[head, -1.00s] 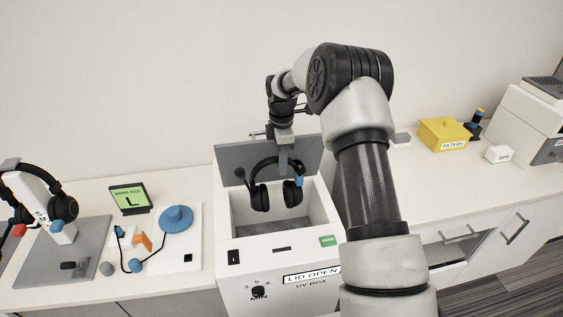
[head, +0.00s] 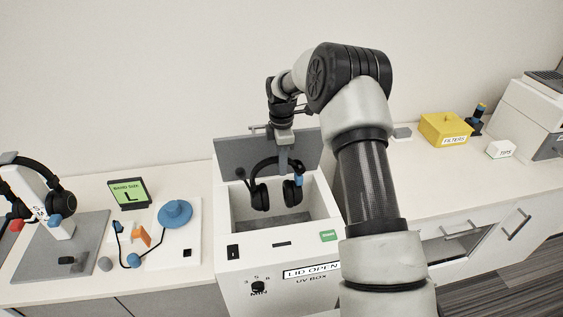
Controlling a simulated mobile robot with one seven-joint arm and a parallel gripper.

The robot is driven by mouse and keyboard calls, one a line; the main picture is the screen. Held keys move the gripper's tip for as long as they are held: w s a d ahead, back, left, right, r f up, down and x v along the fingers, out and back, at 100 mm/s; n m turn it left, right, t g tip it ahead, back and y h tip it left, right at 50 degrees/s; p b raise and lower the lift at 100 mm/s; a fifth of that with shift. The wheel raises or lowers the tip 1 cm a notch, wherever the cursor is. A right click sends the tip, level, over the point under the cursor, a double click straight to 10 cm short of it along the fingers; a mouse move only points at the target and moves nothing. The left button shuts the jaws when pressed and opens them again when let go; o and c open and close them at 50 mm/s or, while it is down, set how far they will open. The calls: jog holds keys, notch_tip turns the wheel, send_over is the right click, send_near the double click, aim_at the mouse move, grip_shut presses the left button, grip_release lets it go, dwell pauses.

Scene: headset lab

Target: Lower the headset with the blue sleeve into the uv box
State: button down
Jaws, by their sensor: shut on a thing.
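My gripper (head: 284,168) is shut on the band of a black headset (head: 261,196) and points down. The headset hangs upright over the opening of the white uv box (head: 232,205), its ear cups at about the opening. I cannot tell how deep they are. A blue sleeve (head: 299,181) shows on its right side and a microphone boom on its left. The box's grey lid (head: 228,156) stands open behind. The box front reads LID OPEN. Inside, the grey floor is visible below the headset.
At left, another headset (head: 57,200) hangs on a white stand on a grey base. Beside it are a green sign (head: 128,193) and a white board with a blue disc (head: 175,212). At right are a yellow filters box (head: 443,128) and a white tips box (head: 500,149).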

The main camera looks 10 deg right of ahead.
jog(key=shift+f+b, duration=0.45)
jog(key=shift+f, duration=0.45)
jog(key=c, duration=1.4)
grip_release()
jog(key=shift+r, duration=0.1)
jog(key=shift+o, duration=0.2)
notch_tip(320, 180, up, 17)
jog(key=p, duration=0.6)
jog(key=shift+r, duration=0.2)
